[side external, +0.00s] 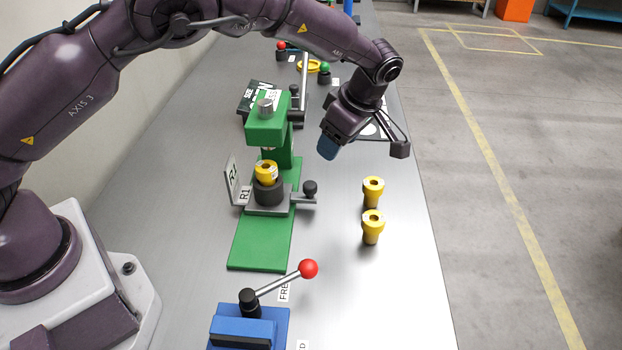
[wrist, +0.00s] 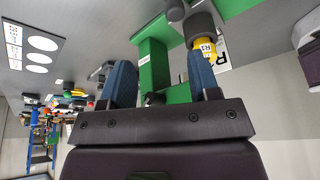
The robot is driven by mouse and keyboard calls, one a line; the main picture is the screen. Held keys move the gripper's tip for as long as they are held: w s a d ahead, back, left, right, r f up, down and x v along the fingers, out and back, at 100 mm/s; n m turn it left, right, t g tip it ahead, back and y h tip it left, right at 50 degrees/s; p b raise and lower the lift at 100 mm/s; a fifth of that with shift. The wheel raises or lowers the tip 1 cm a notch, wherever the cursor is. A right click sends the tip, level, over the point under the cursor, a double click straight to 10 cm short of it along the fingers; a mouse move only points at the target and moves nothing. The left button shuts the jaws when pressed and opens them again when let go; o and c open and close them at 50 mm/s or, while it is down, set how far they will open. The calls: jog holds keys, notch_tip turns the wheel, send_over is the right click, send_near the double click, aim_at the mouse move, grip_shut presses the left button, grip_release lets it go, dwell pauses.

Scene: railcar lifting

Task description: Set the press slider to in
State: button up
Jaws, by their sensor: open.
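The green press (side external: 268,130) stands on a green base with a ram column. At its base is the grey slider (side external: 270,207) with a black knob (side external: 310,188) sticking out to the right. A dark holder (side external: 268,191) on the slider carries a yellow bushing (side external: 266,171). I cannot tell whether the holder is exactly under the ram. My gripper (side external: 328,147) is open and empty, above and right of the press, apart from the knob. In the wrist view, the bushing (wrist: 208,47) and green column (wrist: 153,65) show beyond the spread blue fingers (wrist: 162,82).
Two yellow bushings (side external: 372,208) stand on the table right of the slider. A blue fixture (side external: 248,328) with a red-knobbed lever (side external: 308,269) is in front. An R1 sign (side external: 233,181) stands left of the holder. Other levers stand farther back. Table right of the bushings is clear.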

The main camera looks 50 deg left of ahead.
aim_at(310, 184)
jog(key=s+a+f+n, duration=0.1)
jog(key=f, duration=0.2)
jog(key=s+a+f+n, duration=0.1)
jog(key=f, duration=0.3)
jog(key=s+a+f+n+g, duration=0.1)
jog(key=f, duration=0.2)
jog(key=shift+s+a+f, duration=0.15)
jog(key=shift+a+f, duration=0.15)
grip_shut()
jog(key=shift+w+a, duration=1.7)
jog(key=shift+w, duration=0.15)
